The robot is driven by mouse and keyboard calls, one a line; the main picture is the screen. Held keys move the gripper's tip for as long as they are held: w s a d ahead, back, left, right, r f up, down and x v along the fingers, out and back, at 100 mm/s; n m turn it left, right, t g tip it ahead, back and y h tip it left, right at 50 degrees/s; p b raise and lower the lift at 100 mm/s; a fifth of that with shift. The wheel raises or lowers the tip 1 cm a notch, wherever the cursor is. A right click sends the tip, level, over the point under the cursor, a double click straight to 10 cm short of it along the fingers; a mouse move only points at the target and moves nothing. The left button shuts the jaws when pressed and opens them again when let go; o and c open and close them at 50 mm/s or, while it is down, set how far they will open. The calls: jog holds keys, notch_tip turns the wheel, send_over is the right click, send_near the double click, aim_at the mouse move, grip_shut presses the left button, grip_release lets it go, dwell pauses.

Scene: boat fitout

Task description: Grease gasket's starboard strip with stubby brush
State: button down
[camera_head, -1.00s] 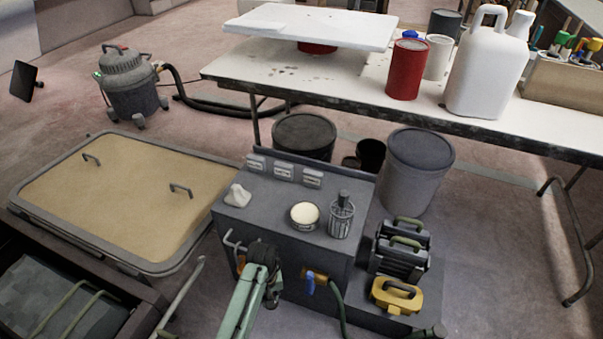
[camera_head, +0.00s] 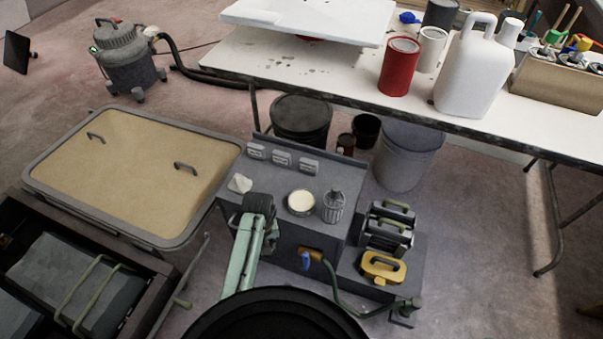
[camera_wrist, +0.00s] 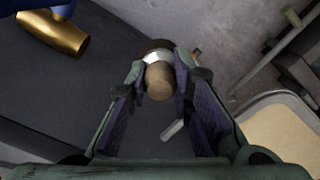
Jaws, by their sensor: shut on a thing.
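My gripper (camera_wrist: 158,88) is shut on a short brush (camera_wrist: 158,80) with a round wooden handle end and a pale metal band, seen from above between the fingers. Its bristles are not clear. In the head view my gripper (camera_head: 258,206) is over the left front edge of the dark bench, and the brush is hidden there. A tan hatch panel (camera_head: 125,150) with a raised grey border (camera_head: 185,238) lies to the left; I cannot tell which part is the gasket. An open round tin (camera_head: 301,202) with cream-coloured contents, possibly grease, stands on the bench.
A crumpled white rag (camera_head: 240,184) and a ribbed metal can (camera_head: 333,207) stand on the bench. A brass valve (camera_head: 312,254) with a hose is on its front. A white table (camera_head: 330,87) is behind. An open dark box (camera_head: 70,285) is lower left.

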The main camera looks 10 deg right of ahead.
jog(key=s+d+r+m, duration=0.3)
jog(key=d+r+m, duration=0.5)
jog(key=r+m, duration=0.2)
jog(key=s+d+r+m, duration=0.3)
jog(key=d+r+m, duration=0.5)
jog(key=m, duration=0.7)
notch_tip(320, 180, up, 2)
jog(key=shift+d+r, duration=0.2)
jog(key=shift+r, duration=0.05)
